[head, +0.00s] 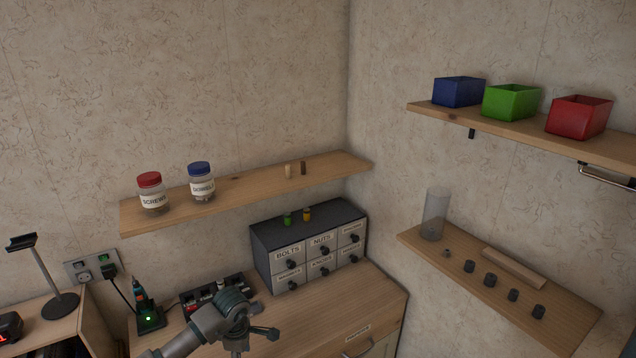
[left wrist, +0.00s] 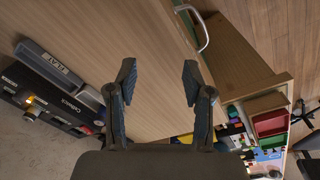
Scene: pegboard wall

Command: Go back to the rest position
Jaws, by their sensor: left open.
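My left arm enters the head view from the bottom, over the wooden cabinet top. Its gripper (head: 238,340) is partly in view near the bottom edge. In the left wrist view my left gripper (left wrist: 159,76) is open, its two dark fingers well apart with nothing between them. Beyond the fingers is a bare wooden surface (left wrist: 150,35). My right gripper is in neither view.
A labelled drawer unit (head: 275,240) stands on the cabinet top (head: 370,290), with a dark rack (head: 218,290) to its left. A shelf (head: 255,184) holds two jars. Right-hand shelves hold coloured bins (head: 511,101) and a clear cylinder (head: 436,212).

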